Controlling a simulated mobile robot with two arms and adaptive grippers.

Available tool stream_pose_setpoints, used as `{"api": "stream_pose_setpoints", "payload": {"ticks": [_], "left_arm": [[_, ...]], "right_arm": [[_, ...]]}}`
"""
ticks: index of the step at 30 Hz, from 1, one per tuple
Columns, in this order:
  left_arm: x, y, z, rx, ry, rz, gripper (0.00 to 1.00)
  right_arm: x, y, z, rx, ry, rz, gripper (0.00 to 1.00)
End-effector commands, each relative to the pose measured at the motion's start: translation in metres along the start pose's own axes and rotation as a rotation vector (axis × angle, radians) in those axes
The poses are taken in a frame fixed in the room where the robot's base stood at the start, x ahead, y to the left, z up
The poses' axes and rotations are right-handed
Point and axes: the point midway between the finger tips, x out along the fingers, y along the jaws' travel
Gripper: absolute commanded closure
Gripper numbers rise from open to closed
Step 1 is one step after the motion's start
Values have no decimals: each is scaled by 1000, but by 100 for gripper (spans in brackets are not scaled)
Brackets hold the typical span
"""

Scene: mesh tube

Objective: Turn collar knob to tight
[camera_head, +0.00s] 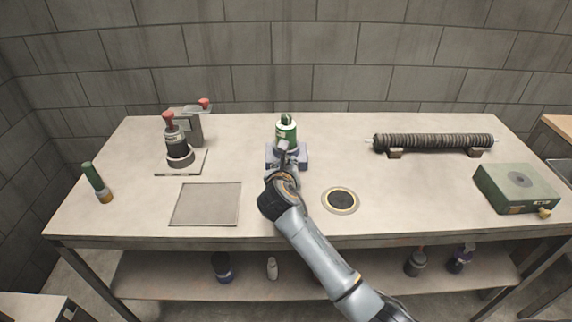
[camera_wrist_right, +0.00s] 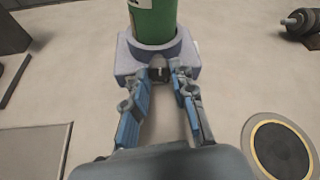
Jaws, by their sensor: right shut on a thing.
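A green bottle (camera_head: 287,131) stands upright in a grey-blue collar block (camera_head: 301,157) at the back middle of the table. The bottle (camera_wrist_right: 153,20) and collar block (camera_wrist_right: 126,62) also show at the top of the right wrist view. A small dark knob (camera_wrist_right: 159,73) sits on the collar's near face. My right gripper (camera_head: 284,154) reaches the collar from the front. In the right wrist view its two blue-grey fingers (camera_wrist_right: 161,80) are on either side of the knob and shut on it. My left gripper is not in view.
A round dark pad (camera_head: 341,200) lies right of my arm, and a flat grey plate (camera_head: 207,204) lies left. A black tool with red knobs (camera_head: 179,145), a green-capped tube (camera_head: 96,180), a mesh tube on rests (camera_head: 434,142) and a green box (camera_head: 517,187) stand farther out.

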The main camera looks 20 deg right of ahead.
Motion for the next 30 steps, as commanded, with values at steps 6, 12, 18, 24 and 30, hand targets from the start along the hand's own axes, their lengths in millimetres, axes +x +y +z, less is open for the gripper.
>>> {"api": "stream_pose_setpoints", "payload": {"ticks": [6, 12, 18, 24, 30], "left_arm": [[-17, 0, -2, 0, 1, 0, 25], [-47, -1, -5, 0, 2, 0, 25], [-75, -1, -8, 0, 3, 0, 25], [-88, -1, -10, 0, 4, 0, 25], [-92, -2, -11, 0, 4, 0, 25]], "right_arm": [[-2, -2, 4, 40, 0, 18, 100], [-3, -5, 6, 148, 3, 62, 100], [-2, -6, 4, 312, 4, 130, 100], [0, -7, 0, 490, 3, 202, 100], [1, -7, -2, 666, 1, 276, 100]]}}
